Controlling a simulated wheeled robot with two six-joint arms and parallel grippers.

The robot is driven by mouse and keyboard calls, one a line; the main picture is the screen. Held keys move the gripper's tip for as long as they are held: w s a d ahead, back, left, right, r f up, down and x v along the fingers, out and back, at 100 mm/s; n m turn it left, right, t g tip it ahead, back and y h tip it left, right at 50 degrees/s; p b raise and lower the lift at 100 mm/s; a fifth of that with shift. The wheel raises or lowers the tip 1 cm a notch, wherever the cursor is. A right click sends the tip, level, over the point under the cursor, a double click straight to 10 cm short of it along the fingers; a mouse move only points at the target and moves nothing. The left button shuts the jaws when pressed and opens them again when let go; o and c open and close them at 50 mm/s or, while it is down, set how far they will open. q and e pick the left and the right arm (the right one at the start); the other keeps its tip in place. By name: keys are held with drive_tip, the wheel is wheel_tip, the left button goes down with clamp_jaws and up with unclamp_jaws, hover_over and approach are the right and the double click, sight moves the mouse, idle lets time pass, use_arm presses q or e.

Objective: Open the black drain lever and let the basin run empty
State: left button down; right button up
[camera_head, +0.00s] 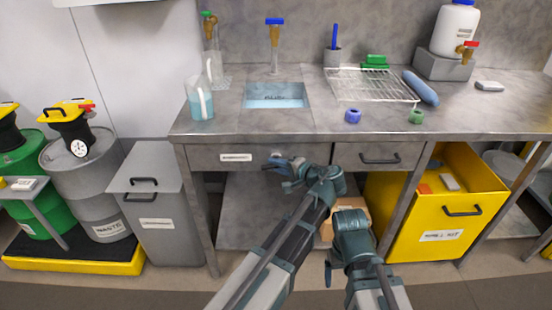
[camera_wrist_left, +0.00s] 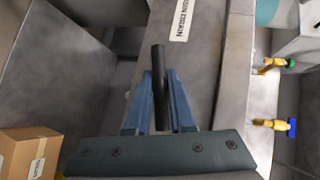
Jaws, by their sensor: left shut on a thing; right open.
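The basin (camera_head: 248,101) is a square sink set in the steel counter, with pale blue water in it. The black drain lever (camera_wrist_left: 158,75) is on the front panel below the basin, beside a white label (camera_wrist_left: 183,20) that reads as basin drain. My left gripper (camera_head: 276,163) is at that panel. In the left wrist view its blue fingers (camera_wrist_left: 160,98) are closed on the lever, one on each side. In the head view the gripper hides most of the lever. My right gripper (camera_head: 329,274) is low in front of the counter, away from the lever, open and empty.
Above the basin stands a blue-handled tap (camera_head: 275,45). A wire rack (camera_head: 370,88) and a jug (camera_head: 201,100) flank it. A drawer (camera_head: 380,157) is right of the lever. A yellow bin (camera_head: 400,215), a cardboard box (camera_head: 346,208) and a grey bin (camera_head: 158,190) stand below.

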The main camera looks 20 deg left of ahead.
use_arm(q)
drive_tip(key=n+h+p, duration=0.1)
drive_tip(key=h+p, duration=0.1)
drive_tip(key=n+h+p, duration=0.1)
drive_tip(key=p, duration=0.1)
drive_tip(key=shift+s+r+h, duration=0.15)
drive_tip(key=shift+r+h, duration=0.05)
drive_tip(key=shift+h, duration=0.2)
drive_tip(key=n+h+p, duration=0.1)
drive_tip(key=h+p, duration=0.1)
drive_tip(key=shift+f+n+h+p, duration=0.1)
drive_tip(key=shift+n+h+p, duration=0.25)
drive_tip(key=shift+n+h, duration=0.05)
drive_tip(key=shift+f+n+t+h+p, duration=0.15)
drive_tip(key=shift+n+t+h+p, duration=0.15)
drive_tip(key=shift+n+h, duration=0.5)
drive_tip(key=shift+n+t+h, duration=0.5)
drive_tip(key=shift+h, duration=1)
drive_tip(key=c, duration=0.8)
unclamp_jaws()
